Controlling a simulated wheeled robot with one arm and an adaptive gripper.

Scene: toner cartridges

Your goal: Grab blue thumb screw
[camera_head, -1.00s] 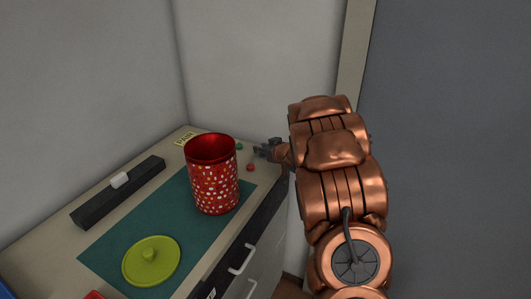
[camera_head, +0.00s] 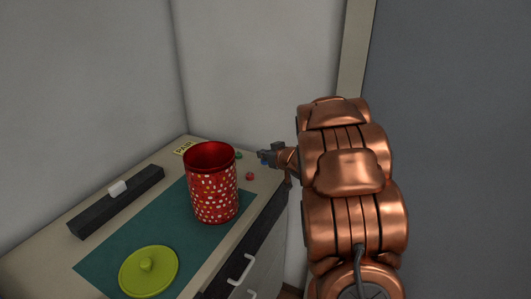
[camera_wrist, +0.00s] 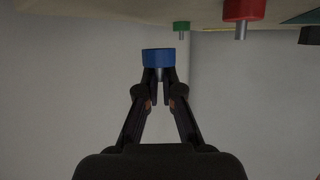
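The blue thumb screw (camera_wrist: 158,57) is at my gripper's fingertips in the wrist view. Its wide head shows, and its pin is mostly hidden between the fingers. My gripper (camera_wrist: 159,75) is closed around that pin and holds the screw apart from the counter, which appears at the top of this view. In the head view my gripper (camera_head: 266,157) is over the counter's far right corner, with a small bit of blue at its tip.
A red thumb screw (camera_head: 250,176) and a green one (camera_head: 239,155) stand on the counter nearby. A red dotted canister (camera_head: 213,188) stands on a green mat (camera_head: 100,262) with a lime lid (camera_head: 149,271). A black bar (camera_head: 95,212) lies left. Walls close in behind.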

